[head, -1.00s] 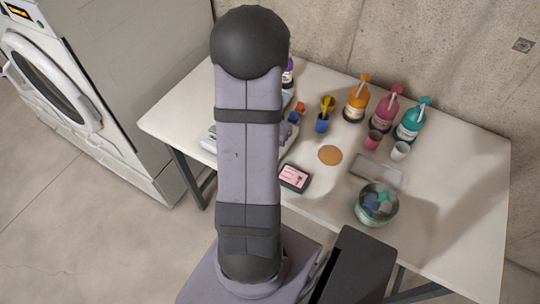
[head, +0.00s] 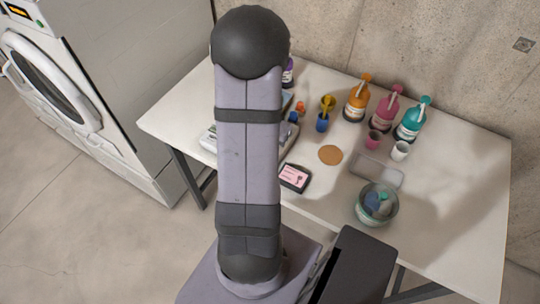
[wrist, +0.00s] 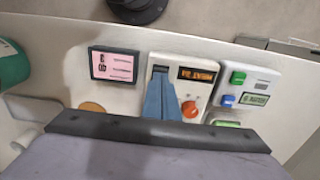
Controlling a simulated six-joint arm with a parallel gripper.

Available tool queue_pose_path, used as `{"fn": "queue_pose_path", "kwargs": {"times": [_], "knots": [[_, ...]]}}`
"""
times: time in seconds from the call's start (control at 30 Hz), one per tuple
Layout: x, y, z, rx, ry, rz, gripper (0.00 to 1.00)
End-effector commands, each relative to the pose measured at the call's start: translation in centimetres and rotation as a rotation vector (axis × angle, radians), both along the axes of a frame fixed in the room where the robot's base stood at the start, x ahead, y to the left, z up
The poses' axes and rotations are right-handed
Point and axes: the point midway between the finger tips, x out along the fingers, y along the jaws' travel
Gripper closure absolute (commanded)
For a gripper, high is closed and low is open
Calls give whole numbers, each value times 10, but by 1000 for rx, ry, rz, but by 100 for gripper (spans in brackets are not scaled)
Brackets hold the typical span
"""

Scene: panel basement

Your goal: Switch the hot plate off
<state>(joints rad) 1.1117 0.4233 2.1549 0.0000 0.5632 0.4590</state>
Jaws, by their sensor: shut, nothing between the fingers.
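A white unit, which looks like the hot plate (wrist: 201,75), shows in the wrist view with a lit orange display, an orange-red knob (wrist: 190,109) and a dark switch at its upper left. My gripper (wrist: 159,74) shows as blue tapered fingers, shut and empty. Its tips lie over or close to the dark switch; whether they touch it I cannot tell. The fingers and the dark bar below hide the lower part of the unit. In the head view my arm covers most of this area, and the gripper is hidden.
Right of it in the wrist view is a white device with green and blue buttons (wrist: 246,88). Left is a pink-screened black device (wrist: 114,66). In the head view, pump bottles (head: 387,111), cups and a bowl (head: 377,204) stand to the right. The table's right end (head: 460,210) is clear.

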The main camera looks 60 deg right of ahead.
Motion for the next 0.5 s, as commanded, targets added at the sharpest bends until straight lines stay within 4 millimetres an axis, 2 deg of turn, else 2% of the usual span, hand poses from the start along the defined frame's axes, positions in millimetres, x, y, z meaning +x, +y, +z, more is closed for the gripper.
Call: {"fn": "queue_pose_path", "kwargs": {"times": [0.5], "knots": [[0,0,-8,1,0,0,100]]}}
